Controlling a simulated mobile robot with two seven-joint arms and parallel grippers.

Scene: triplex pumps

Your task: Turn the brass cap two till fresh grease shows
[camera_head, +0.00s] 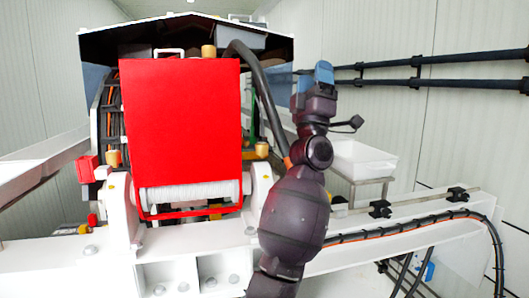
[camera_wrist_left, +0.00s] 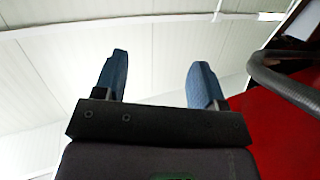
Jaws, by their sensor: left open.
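Three brass caps show in the head view: one on top behind the red cover (camera_head: 208,51), one low on the left (camera_head: 114,158), and one low on the right (camera_head: 262,149). I see no numbers, so I cannot tell which is cap two. No grease can be made out on them. My left gripper (camera_head: 314,78) is raised to the right of the red cover, apart from all the caps. In the left wrist view its two blue fingers (camera_wrist_left: 157,80) are spread with nothing between them. My right gripper is not in view.
The red cover (camera_head: 180,125) stands over a white roller (camera_head: 190,194). A thick black hose (camera_head: 265,92) curves down between the cover and my left arm. A white tray (camera_head: 362,160) on a stand is to the right. Black pipes (camera_head: 440,62) run along the right wall.

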